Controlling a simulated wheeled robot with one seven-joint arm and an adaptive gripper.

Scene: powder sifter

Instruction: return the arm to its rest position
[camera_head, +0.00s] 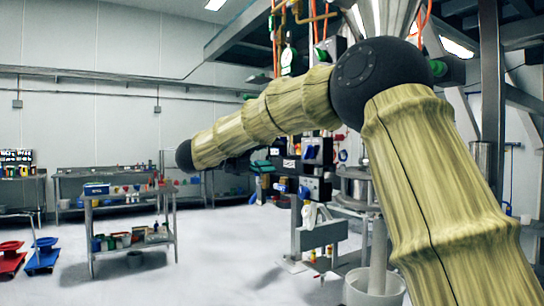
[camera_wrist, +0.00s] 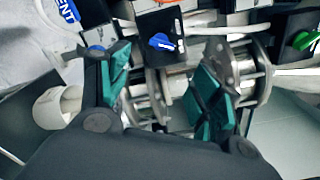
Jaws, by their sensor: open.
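My gripper (camera_wrist: 163,68) is open in the wrist view, its two teal-padded fingers spread apart with nothing held between them. Behind the fingers are metal cylindrical fittings (camera_wrist: 247,68); whether the fingers touch them cannot be told. A black box with a blue knob (camera_wrist: 162,42) lies beyond the gap. In the head view, my arm rises from the lower right to a dark elbow joint and reaches down to the left, in front of the sifter equipment. My gripper is largely hidden there behind the arm.
The sifter frame with black control boxes (camera_head: 317,188) stands behind and below my arm. A white bucket (camera_head: 374,288) stands on the floor at lower right. A metal cart (camera_head: 130,198) and red (camera_head: 10,259) and blue (camera_head: 43,256) dollies are at left.

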